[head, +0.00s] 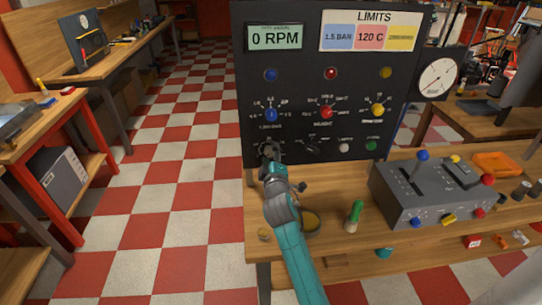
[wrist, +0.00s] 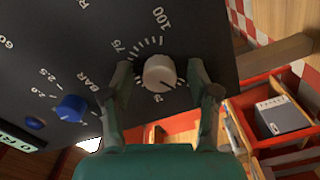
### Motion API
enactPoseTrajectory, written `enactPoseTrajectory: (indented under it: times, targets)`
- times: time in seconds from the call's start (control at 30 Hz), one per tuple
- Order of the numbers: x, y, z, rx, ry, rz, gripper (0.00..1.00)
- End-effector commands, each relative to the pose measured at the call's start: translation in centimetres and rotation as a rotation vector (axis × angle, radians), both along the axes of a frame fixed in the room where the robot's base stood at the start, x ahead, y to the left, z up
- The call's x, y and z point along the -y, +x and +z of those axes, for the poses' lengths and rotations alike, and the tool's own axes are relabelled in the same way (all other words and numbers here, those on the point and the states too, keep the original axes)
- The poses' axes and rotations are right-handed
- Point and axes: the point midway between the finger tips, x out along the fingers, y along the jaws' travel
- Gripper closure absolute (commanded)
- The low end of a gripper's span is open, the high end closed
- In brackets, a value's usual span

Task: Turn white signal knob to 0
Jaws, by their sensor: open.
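The white knob (wrist: 159,73) sits on the dark panel (wrist: 60,40) in the wrist view, with scale ticks around it and the numbers 75 and 100 above. Any pointer on it is too small to read. My gripper (wrist: 158,78) is open, with one finger on each side of the knob. Gaps seem to show between the fingers and the knob, but I cannot tell whether either touches. In the head view my gripper (head: 268,152) is at the panel's lower left corner and hides the white knob.
A blue knob (head: 270,115) is just above my gripper, with red (head: 326,112) and yellow (head: 377,110) knobs to its right. A black knob (head: 313,149) and white (head: 344,146) and green (head: 371,145) buttons share the lower row. A grey control box (head: 400,200) stands right.

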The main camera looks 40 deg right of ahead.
Motion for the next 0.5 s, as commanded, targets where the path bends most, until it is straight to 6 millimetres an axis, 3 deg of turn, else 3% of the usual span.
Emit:
enactPoseTrajectory:
  times: [0.17, 0.5]
  targets:
    - [-0.7, -0.9, -0.1, 0.0, 0.0, 0.001, 0.4]
    - [-4.2, -6.1, -0.1, -0.002, 0.0, 0.003, 0.4]
